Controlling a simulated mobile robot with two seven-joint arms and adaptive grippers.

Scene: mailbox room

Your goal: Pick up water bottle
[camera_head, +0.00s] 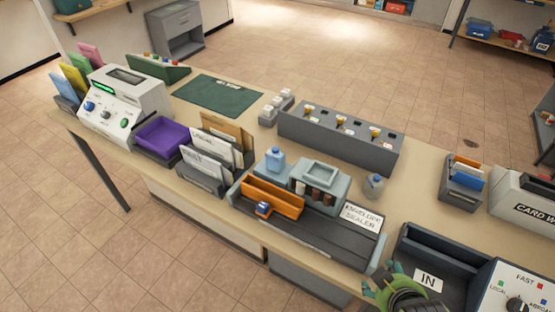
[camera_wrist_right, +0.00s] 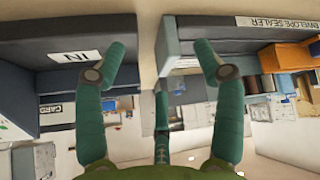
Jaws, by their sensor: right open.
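A grey-blue bottle (camera_head: 374,187) stands to the right of the sealer's raised block. I cannot tell which of the two is the water bottle. My right gripper (camera_head: 388,283) is at the bottom edge of the head view, between the sealer and the IN tray, well apart from both bottles. In the right wrist view its green fingers (camera_wrist_right: 160,50) are spread and empty. My left gripper is not in view.
A grey stamp rack (camera_head: 340,138) is behind the bottles. The IN tray (camera_head: 438,268) and card machine (camera_head: 525,198) are at right. Bare tabletop (camera_head: 415,198) lies right of the grey-blue bottle.

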